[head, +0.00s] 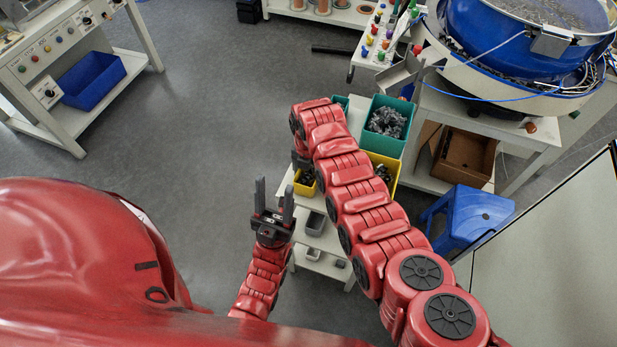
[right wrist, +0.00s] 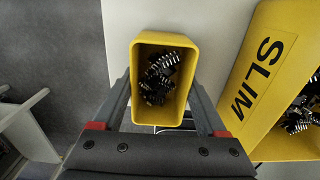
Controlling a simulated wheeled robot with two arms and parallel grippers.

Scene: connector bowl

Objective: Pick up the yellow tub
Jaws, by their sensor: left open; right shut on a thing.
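A small yellow tub (right wrist: 186,41) holding black connectors stands between the two fingers of my right gripper (right wrist: 160,100) in the right wrist view. The gripper is shut on the tub, one finger on each side. In the head view the tub (head: 303,189) shows at the left edge of the pale cart, partly covered by my right arm; the right fingers are hidden there. A larger yellow bin marked SLIM (right wrist: 268,68) is to its right and also shows in the head view (head: 394,165). My left gripper (head: 273,203) is open and empty, left of the cart.
A green bin (head: 388,125) with grey parts is behind the larger yellow bin. Grey trays (head: 315,223) lie on the cart's lower levels. A blue stool (head: 470,215) and a blue bowl machine (head: 525,45) stand right.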

